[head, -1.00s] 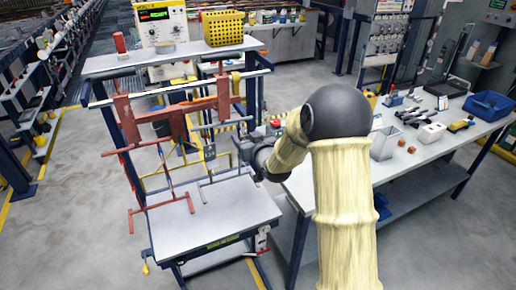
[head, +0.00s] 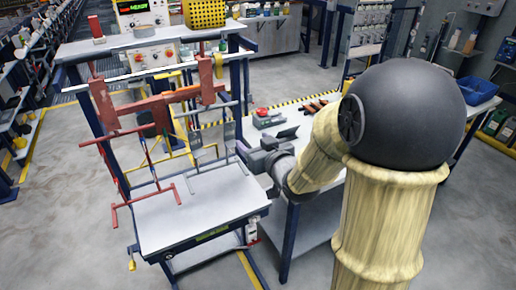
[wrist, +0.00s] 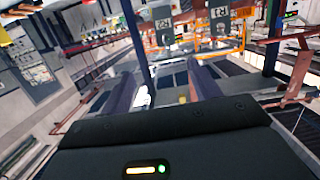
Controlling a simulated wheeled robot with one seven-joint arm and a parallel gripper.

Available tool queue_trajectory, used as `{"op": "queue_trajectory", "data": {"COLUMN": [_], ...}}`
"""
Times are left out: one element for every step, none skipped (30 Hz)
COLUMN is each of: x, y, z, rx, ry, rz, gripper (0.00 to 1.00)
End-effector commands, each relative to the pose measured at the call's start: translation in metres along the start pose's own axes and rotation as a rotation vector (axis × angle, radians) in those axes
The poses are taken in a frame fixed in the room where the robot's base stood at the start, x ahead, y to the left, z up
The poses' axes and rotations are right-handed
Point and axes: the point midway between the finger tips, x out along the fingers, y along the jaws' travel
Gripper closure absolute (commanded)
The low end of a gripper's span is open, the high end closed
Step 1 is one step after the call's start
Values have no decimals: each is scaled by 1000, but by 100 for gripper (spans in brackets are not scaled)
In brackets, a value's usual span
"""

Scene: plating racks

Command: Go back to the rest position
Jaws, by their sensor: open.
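My gripper (head: 246,152) is at the right side of the plating rack in the head view, above the right edge of the grey table top. In the wrist view its two dark fingers (wrist: 160,70) stand wide apart with nothing between them. The red rack frame (head: 160,107) hangs over the table top (head: 200,212) with thin hooks and small grey parts (head: 196,141). My gripper looks close to these parts, but I cannot tell the gap. My padded arm fills the right of the head view.
A workbench (head: 312,120) stands to the right, partly hidden behind my arm, with a red-buttoned box (head: 266,117) on it. A blue bin (head: 478,92) shows behind my arm. A yellow basket (head: 204,13) sits on the upper shelf. The floor at left is clear.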

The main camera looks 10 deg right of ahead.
Motion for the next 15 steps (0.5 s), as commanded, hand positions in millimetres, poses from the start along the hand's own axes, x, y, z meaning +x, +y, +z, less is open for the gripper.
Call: {"op": "queue_trajectory", "data": {"x": [-6, -8, -11, -13, -14, -15, -15, -16, -15, -15, -15, -15, -15, -15, -15], "y": [0, 0, 0, 0, 0, 0, 0, 0, 0, 0, 0, 0, 0, 0, 0], "z": [0, 0, 0, 0, 0, 0, 0, 0, 0, 0, 0, 0, 0, 0, 0], "rx": [-1, 0, 1, 1, 1, 1, 1, 1, 1, 1, 1, 1, 1, 1, 1], "ry": [2, 1, 1, 1, 1, 0, 0, 0, 0, 0, 0, 0, 0, 0, 0], "rz": [1, 1, 1, 1, 0, 0, -1, -1, -1, -1, -1, -1, -1, 0, 0], "gripper": [38, 38, 38, 38, 38, 38, 38, 38, 38, 38, 38, 38, 38, 38, 38]}}
